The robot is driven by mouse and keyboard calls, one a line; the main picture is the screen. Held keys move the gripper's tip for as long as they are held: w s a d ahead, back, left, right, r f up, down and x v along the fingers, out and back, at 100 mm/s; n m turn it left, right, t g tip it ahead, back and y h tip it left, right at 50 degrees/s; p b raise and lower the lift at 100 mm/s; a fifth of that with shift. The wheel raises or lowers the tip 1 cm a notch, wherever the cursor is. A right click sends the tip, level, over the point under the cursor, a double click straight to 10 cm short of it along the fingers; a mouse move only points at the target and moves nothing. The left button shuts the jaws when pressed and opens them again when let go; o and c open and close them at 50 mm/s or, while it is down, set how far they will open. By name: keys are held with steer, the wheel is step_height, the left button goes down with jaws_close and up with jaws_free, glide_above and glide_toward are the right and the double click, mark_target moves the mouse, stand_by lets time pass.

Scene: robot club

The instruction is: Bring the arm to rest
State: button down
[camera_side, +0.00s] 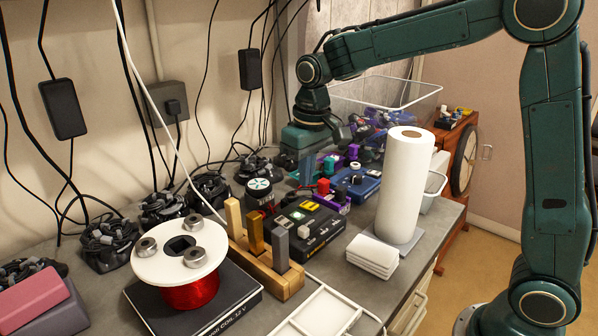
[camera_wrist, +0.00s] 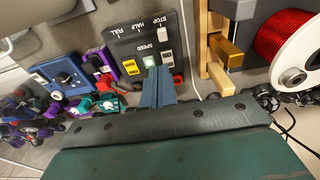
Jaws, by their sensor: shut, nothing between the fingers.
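My gripper (camera_side: 307,166) points down over the back of the grey workbench (camera_side: 95,279), near the small purple and teal parts. In the wrist view my gripper's fingers (camera_wrist: 157,86) are together with nothing between them. They hang close to the black speed control box (camera_wrist: 150,40) with its yellow and white switches. The same control box (camera_side: 304,228) sits mid-bench in the side view. My teal arm reaches in from the right. The side view does not show clearly whether the fingertips touch anything.
A paper towel roll (camera_side: 405,185) stands at right beside white pads (camera_side: 373,254). A red wire spool (camera_side: 190,287) and wooden block rack (camera_side: 264,262) are in front. A clear bin (camera_side: 375,97) and several cable bundles line the back. Hanging cables run along the wall.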

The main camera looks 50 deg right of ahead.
steer(key=s+d+r+t, duration=0.1)
steer(key=s+r+t, duration=0.1)
steer(key=s, duration=1)
steer(key=s+d+r+t, duration=0.1)
steer(key=s+r+t, duration=0.1)
steer(key=s, duration=1.1)
steer(key=shift+d+t, duration=0.3)
